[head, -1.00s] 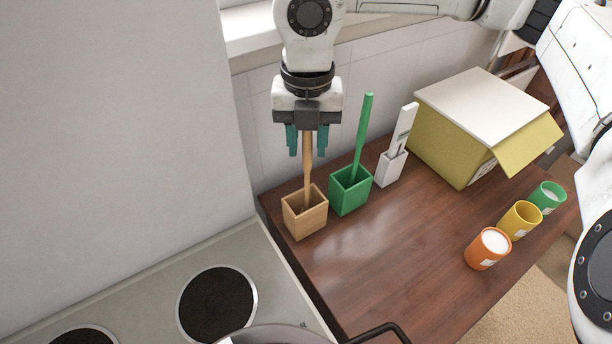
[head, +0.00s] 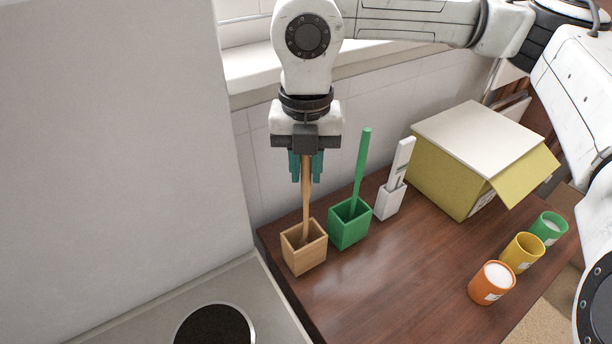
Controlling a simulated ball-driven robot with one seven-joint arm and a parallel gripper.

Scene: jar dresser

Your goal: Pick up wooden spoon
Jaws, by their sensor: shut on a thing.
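The wooden spoon (head: 306,205) stands nearly upright in a light wooden square holder (head: 304,254) on the dark brown counter. Its handle rises between the teal fingers of my gripper (head: 306,176). My gripper points down and is shut on the upper part of the handle. The spoon's lower end is hidden inside the holder, and its top end is hidden by the fingers and the gripper body.
A green holder (head: 349,230) with a green utensil (head: 361,170) stands close on the right, then a white holder (head: 390,203). A yellow box (head: 440,183) and orange, yellow and green jars (head: 491,285) are further right. A stove (head: 160,315) lies at lower left.

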